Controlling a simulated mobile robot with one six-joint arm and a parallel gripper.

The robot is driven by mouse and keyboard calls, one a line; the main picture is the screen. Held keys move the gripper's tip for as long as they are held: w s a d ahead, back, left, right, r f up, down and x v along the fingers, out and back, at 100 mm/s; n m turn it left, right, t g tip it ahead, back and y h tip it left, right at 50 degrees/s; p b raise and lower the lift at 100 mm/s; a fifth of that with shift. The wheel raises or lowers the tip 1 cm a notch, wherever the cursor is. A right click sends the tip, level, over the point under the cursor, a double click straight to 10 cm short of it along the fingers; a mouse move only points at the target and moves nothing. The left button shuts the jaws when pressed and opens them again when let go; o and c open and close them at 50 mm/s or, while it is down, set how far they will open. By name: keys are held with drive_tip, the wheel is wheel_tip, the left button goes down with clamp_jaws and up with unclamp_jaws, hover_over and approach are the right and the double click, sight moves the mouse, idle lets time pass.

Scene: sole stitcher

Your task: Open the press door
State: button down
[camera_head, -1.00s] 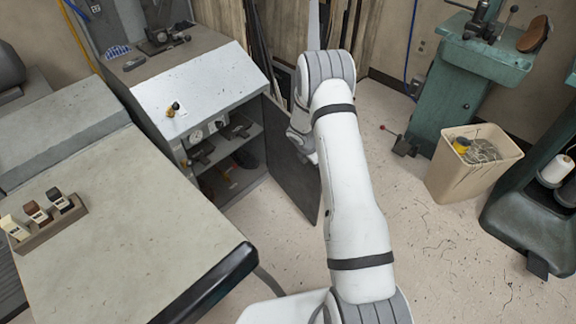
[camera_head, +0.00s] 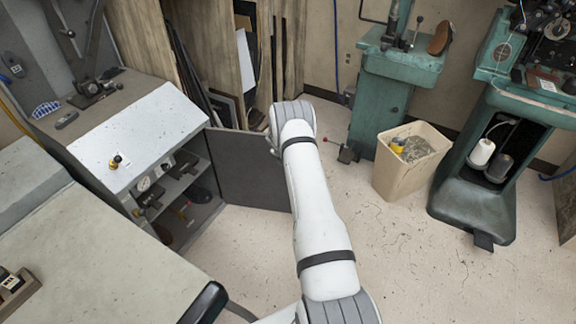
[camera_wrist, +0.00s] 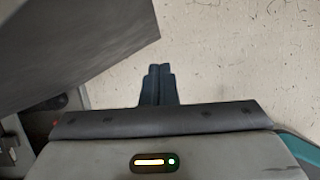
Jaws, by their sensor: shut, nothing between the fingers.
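The press door (camera_head: 252,172) is a dark grey panel on the right side of the press cabinet (camera_head: 150,135). It stands swung wide out, so the cabinet's inner shelves (camera_head: 175,185) show. My arm passes in front of the door's far right edge in the head view, and my gripper is hidden there. In the wrist view my gripper (camera_wrist: 158,85) is shut and empty, over bare floor. A dark grey panel, likely the door (camera_wrist: 75,45), fills the upper left of that view, apart from the fingertips.
A grey worktop (camera_head: 90,260) is at the lower left. A beige bin (camera_head: 408,165), a green stand (camera_head: 385,95) and a green machine (camera_head: 475,190) stand to the right. Panels (camera_head: 235,75) lean on the back wall. The floor (camera_head: 390,265) at the lower right is clear.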

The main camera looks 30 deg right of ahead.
idle(0.4)
drive_tip(key=s+a+r, duration=0.4)
drive_tip(key=s+r, duration=0.2)
drive_tip(key=r, duration=0.3)
drive_tip(key=shift+s+a+r+p, duration=0.15)
drive_tip(key=shift+s+r+p, duration=0.05)
drive_tip(key=shift+p, duration=0.15)
drive_tip(key=s+a+r+m+p, duration=0.1)
drive_tip(key=s+a+r+m, duration=0.3)
drive_tip(key=r, duration=0.6)
drive_tip(key=s+a+r+m+y+p, duration=0.1)
drive_tip(key=s+a+r+m, duration=0.3)
drive_tip(key=r, duration=0.5)
drive_tip(key=s+a+r+m+p, duration=0.25)
drive_tip(key=s+r+m, duration=0.2)
drive_tip(key=r, duration=0.55)
drive_tip(key=s+a+r+m+y, duration=0.1)
drive_tip(key=s+a+r+m, duration=0.2)
drive_tip(key=s, duration=0.5)
drive_tip(key=s+a+r+m+y+p, duration=0.1)
drive_tip(key=s+a+r+m, duration=0.3)
drive_tip(key=s, duration=0.4)
drive_tip(key=s+a+r+m+p, duration=0.1)
drive_tip(key=s+a+r+m, duration=0.2)
drive_tip(key=s, duration=0.5)
drive_tip(key=shift+s+a+r+m+y, duration=0.35)
drive_tip(key=shift+r+m, duration=0.2)
drive_tip(key=shift+m, duration=0.2)
